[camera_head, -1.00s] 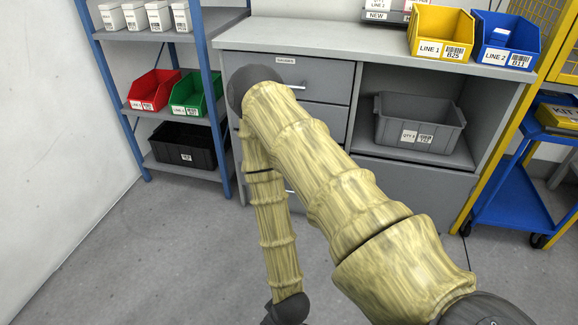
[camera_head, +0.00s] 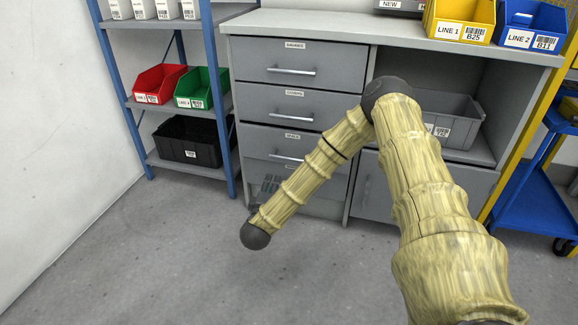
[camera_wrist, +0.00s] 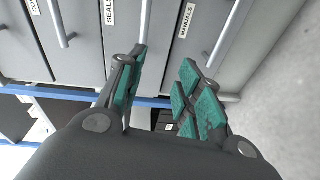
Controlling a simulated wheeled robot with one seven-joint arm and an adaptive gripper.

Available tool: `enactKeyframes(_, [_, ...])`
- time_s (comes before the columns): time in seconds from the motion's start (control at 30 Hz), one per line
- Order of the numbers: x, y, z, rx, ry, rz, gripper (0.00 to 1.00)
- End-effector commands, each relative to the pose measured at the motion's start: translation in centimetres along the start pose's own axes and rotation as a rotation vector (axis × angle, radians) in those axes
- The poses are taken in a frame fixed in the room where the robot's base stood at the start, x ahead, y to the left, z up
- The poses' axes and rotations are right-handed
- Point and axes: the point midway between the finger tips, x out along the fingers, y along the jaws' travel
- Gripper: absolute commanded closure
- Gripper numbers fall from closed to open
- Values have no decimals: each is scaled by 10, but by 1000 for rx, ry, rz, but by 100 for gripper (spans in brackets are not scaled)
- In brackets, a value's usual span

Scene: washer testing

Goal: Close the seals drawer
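The seals drawer (camera_head: 263,141) is the third grey drawer down in the cabinet, below the covers drawer. Its front looks about level with its neighbours; I cannot tell whether a small gap remains. In the wrist view its label (camera_wrist: 109,12) and bar handle (camera_wrist: 146,18) show at the top, and the left finger overlaps the drawer front. My gripper (camera_wrist: 162,75) is open, with teal pads apart and nothing between them. In the head view my gripper (camera_head: 270,185) is low in front of the drawer stack, partly hidden by my forearm, which also covers part of the lower drawers.
The gauges drawer (camera_head: 300,52) and covers drawer (camera_head: 262,99) look shut. The manuals drawer (camera_wrist: 190,45) is beside the seals drawer in the wrist view. A blue-framed shelf (camera_head: 215,90) with bins stands left. The floor (camera_head: 150,260) in front is clear.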

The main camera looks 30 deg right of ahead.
Motion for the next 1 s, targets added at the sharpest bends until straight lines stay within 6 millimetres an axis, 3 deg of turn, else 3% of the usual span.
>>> enactKeyframes(0.1, [18, 15, 15, -65, -78, 56, 65])
enactKeyframes(0.23, [27, 25, 23, -104, -120, 82, 65])
enactKeyframes(0.47, [46, 26, 27, -110, -130, 85, 65])
enactKeyframes(1.0, [123, 33, 36, -110, -127, 84, 65])
